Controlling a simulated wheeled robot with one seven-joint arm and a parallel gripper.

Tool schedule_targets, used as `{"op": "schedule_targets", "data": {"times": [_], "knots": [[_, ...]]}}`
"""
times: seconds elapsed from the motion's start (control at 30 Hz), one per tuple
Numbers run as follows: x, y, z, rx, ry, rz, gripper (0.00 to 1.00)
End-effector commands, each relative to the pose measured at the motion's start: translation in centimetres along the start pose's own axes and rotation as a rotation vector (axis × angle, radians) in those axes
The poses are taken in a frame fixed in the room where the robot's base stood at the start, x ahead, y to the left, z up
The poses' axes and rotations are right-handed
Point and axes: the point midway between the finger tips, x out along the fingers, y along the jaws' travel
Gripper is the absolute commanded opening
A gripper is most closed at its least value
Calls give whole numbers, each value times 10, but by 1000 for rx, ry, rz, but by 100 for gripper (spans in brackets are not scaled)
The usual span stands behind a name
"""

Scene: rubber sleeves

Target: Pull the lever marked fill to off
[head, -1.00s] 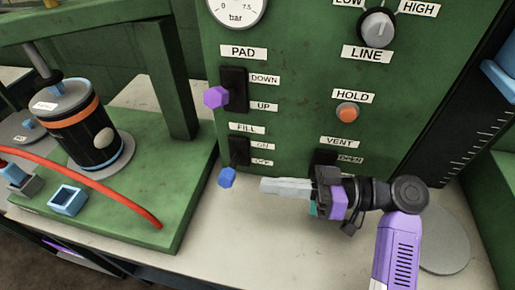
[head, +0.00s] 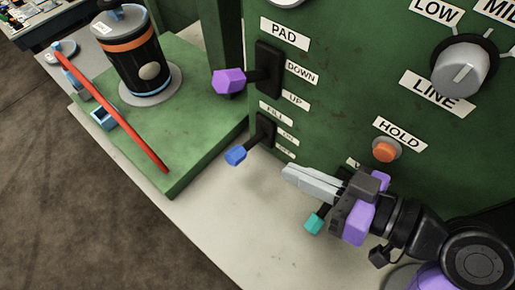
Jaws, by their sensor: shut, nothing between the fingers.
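The fill lever has a blue knob (head: 236,154) on a short dark stem, coming out of a black slot plate (head: 265,128) on the green panel. The FILL label (head: 273,112) is above the plate, with ON and the lower, blurred OFF label at its right. The knob sits low, left of and below the plate; I cannot tell its exact setting. My gripper (head: 290,172) is shut and empty. Its pale fingers point left toward the blue knob, with a clear gap between them, in front of the lower panel.
A purple PAD lever knob (head: 229,81) sticks out above the fill lever. A teal knob (head: 315,223) is just below my gripper, its stem partly hidden. An orange HOLD button (head: 385,150) is above my gripper. A green base (head: 200,165) stands left.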

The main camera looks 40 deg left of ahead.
Motion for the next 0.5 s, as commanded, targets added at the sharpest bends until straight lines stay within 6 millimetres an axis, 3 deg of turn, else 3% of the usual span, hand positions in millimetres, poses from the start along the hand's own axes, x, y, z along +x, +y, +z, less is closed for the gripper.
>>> {"op": "schedule_targets", "data": {"times": [0.27, 0.5], "knots": [[7, 0, 0, 0, 0, -3, 0], [44, -2, -1, 1, -2, -6, 0]]}}
